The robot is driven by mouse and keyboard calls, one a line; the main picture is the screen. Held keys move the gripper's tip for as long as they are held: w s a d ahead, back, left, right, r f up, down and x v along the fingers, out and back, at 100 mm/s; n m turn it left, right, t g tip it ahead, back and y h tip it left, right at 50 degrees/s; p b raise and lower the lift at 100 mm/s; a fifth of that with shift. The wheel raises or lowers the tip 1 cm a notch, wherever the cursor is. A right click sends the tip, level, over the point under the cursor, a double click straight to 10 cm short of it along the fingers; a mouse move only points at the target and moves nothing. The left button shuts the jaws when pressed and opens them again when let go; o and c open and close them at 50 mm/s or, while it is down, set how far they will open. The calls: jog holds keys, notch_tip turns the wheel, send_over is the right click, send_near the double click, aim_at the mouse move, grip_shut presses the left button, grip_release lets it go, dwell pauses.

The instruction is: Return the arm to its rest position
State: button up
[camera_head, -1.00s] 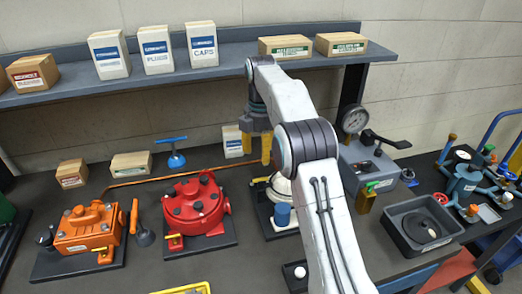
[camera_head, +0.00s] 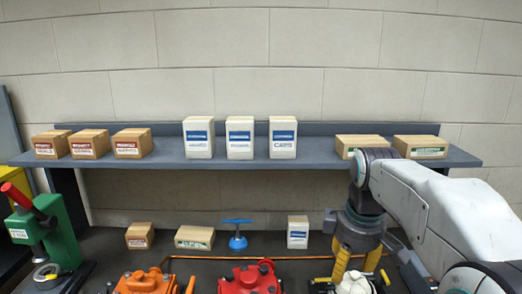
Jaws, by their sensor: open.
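My arm, white with dark joints, comes in from the right edge in the head view. My gripper (camera_head: 357,262) hangs down from it with its two yellow fingers apart and nothing seen between them. It is below the shelf front, over the back part of the dark bench. A white-topped unit (camera_head: 354,284) shows just under the fingers, cut off by the bottom edge. I cannot tell how far the fingertips are from it.
A grey shelf (camera_head: 300,163) with several boxes runs along the wall behind the gripper. An orange motor (camera_head: 145,282) and a red motor (camera_head: 251,279) stand to the left. A blue-handled valve (camera_head: 238,240) and a small white box (camera_head: 298,231) are at the back. A green press (camera_head: 47,235) is far left.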

jog(key=s+f+m+t, duration=0.1)
jog(key=s+f+m, duration=0.2)
jog(key=s, duration=0.7)
jog(key=s+f+m+t, duration=0.1)
jog(key=s+f+m, duration=0.2)
jog(key=s+m, duration=0.3)
jog(key=s, duration=0.4)
jog(key=shift+s+f, duration=0.2)
jog(key=shift+s, duration=0.05)
jog(key=shift+w+a+r, duration=0.1)
